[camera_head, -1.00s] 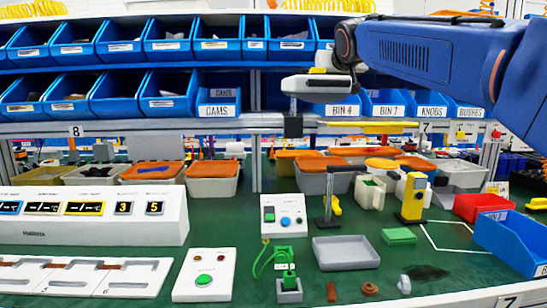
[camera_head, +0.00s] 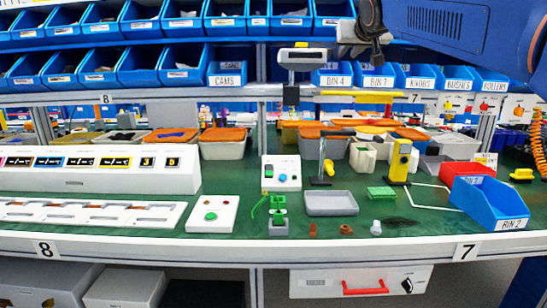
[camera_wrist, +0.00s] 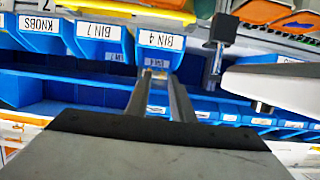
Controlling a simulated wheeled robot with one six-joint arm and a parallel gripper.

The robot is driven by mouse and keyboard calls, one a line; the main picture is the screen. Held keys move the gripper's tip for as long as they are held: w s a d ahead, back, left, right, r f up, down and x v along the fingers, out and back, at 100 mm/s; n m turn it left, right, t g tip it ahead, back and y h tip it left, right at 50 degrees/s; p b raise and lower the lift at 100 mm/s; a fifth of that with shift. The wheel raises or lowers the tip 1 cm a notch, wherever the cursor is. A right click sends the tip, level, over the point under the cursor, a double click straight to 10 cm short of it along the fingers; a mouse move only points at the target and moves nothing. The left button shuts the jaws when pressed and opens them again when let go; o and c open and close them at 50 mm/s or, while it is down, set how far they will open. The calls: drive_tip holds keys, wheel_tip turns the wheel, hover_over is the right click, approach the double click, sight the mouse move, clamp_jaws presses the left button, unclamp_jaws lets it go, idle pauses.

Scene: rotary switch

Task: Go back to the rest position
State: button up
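My gripper (camera_wrist: 161,78) shows in the wrist view as two dark parallel fingers with a gap between them and nothing held. The labelled blue bins, including BIN 4 (camera_wrist: 160,42), are beyond the fingers. In the head view my blue arm crosses the upper right, and its dark wrist end (camera_head: 372,35) is in front of the upper bin shelves; the fingertips are not clear there. A black rotary switch (camera_head: 407,286) is on the right of a white panel (camera_head: 318,284) below the bench front. My gripper is well above it and apart from it.
The green bench (camera_head: 270,235) holds a grey tray (camera_head: 331,203), a button box (camera_head: 212,214), a yellow device (camera_head: 400,160) and the blue BIN 2 (camera_head: 488,203). A red handle (camera_head: 366,287) sits left of the switch. A white lamp head (camera_head: 307,58) hangs near my wrist.

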drive_tip(key=s+d+f+g, duration=0.2)
drive_tip(key=s+f+g, duration=0.1)
drive_tip(key=s+f, duration=1.2)
drive_tip(key=s+d+f+g, duration=0.2)
drive_tip(key=s+f+g, duration=0.1)
drive_tip(key=s+f, duration=1.2)
drive_tip(key=s+d+f+g, duration=0.3)
drive_tip(key=s+f, duration=1.2)
drive_tip(key=f, duration=0.5)
drive_tip(key=shift+g, duration=0.4)
